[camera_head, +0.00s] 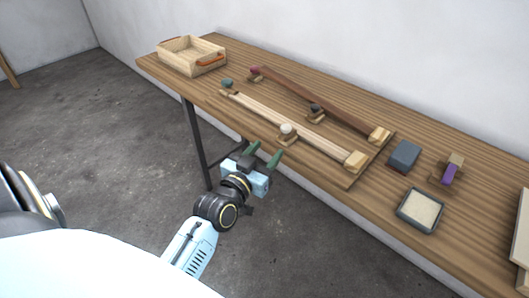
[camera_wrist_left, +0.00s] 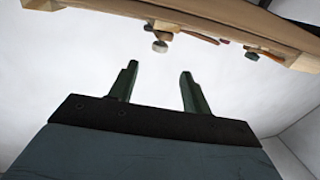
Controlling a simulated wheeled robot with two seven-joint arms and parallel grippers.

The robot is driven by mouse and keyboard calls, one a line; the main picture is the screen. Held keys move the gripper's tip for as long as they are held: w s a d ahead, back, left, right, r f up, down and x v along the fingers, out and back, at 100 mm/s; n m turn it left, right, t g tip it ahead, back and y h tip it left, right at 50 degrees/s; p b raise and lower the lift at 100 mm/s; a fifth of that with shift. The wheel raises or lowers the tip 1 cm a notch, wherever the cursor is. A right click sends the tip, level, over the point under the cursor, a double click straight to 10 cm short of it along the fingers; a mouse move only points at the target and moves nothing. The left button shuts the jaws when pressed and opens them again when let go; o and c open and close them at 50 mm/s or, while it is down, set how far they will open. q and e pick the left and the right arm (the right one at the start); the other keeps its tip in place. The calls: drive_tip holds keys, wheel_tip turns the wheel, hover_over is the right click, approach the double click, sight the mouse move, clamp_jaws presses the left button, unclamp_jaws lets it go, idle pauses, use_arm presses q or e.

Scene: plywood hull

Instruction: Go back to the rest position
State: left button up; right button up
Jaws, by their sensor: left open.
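My left gripper (camera_head: 264,156) is open and empty in the head view, in front of the long wooden table's (camera_head: 232,118) near edge. Its two green fingers point toward the table and are apart. In the left wrist view the two fingers (camera_wrist_left: 156,90) stand apart with only pale wall between them. My right gripper is not in view.
The table holds a wooden crate (camera_head: 173,58), a pale strip (camera_head: 310,138), a dark brown strip (camera_head: 295,92), a blue-grey block (camera_head: 404,155), a purple item (camera_head: 449,174) and a shallow tray (camera_head: 401,209). Grey floor (camera_head: 90,125) lies open at left.

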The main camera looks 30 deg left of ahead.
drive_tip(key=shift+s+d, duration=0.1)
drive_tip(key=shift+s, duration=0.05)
use_arm(q)
drive_tip(key=s+d+f+m+g+h+p, duration=0.1)
drive_tip(key=s+d+f+g+p, duration=0.2)
drive_tip(key=f, duration=0.6)
drive_tip(key=s+d+f+g+p, duration=0.1)
drive_tip(key=s+f+g+p, duration=0.2)
drive_tip(key=s+f, duration=0.45)
drive_tip(key=s+d+f+m+g+h+p, duration=0.1)
drive_tip(key=s+d+f+g+p, duration=0.15)
drive_tip(key=f, duration=0.75)
drive_tip(key=s+a+f+g+p, duration=0.1)
drive_tip(key=s+f+g, duration=0.3)
drive_tip(key=s, duration=1)
drive_tip(key=s+a+f+m+g+p, duration=0.1)
drive_tip(key=s+f+g+p, duration=0.3)
drive_tip(key=s, duration=1)
drive_tip(key=shift+s+f+y+p, duration=0.3)
drive_tip(key=shift+f+y, duration=0.1)
drive_tip(key=shift+f, duration=0.35)
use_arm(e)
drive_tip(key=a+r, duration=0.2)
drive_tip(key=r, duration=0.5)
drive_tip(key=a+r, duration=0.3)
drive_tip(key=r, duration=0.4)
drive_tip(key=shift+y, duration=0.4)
